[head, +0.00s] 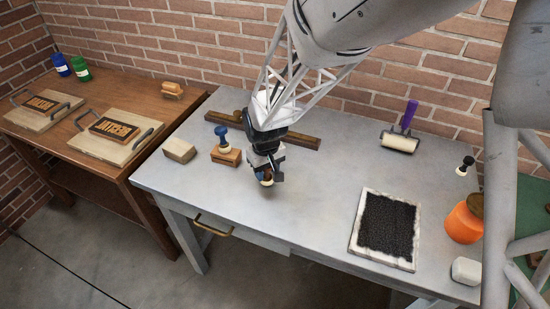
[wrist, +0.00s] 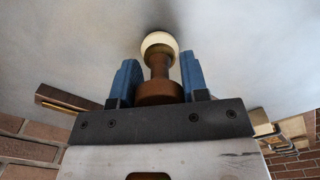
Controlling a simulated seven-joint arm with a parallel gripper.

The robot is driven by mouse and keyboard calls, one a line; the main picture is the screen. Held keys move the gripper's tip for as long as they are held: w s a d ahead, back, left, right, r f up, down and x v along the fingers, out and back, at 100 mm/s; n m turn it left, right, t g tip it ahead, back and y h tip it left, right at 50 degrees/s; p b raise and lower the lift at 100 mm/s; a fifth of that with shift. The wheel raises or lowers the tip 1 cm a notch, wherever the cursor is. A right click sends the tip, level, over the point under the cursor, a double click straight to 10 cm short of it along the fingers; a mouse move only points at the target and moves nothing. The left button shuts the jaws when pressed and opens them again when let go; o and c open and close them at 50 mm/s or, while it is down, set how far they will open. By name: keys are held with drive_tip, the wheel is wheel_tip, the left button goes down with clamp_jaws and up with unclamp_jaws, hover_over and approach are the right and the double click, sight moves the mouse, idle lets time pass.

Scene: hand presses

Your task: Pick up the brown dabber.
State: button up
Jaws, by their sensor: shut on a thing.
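The brown dabber (wrist: 158,66) has a turned brown handle and a round cream pad, and it sits between the blue fingers of my gripper (wrist: 160,75) in the wrist view. My gripper is shut on its handle, with the cream pad pointing away from the palm. In the head view my gripper (head: 266,170) points down over the grey table, left of its middle. Only a small part of the dabber (head: 267,182) shows there below the fingers. I cannot tell whether the pad touches the table.
A blue-handled dabber (head: 222,138) stands on a wooden block (head: 226,157) just left of my gripper. Another block (head: 179,150) lies further left, and a long wooden bar (head: 300,140) behind. A black inked slab (head: 387,230), a purple-handled roller (head: 401,138) and an orange jar (head: 463,222) are right.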

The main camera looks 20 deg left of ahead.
drive_tip(key=shift+r, duration=0.65)
wheel_tip(320, 180, up, 2)
drive_tip(key=shift+r, duration=0.1)
drive_tip(key=s+d+r, duration=0.1)
drive_tip(key=s+d, duration=0.9)
drive_tip(key=s, duration=0.2)
drive_tip(key=shift+d, duration=0.3)
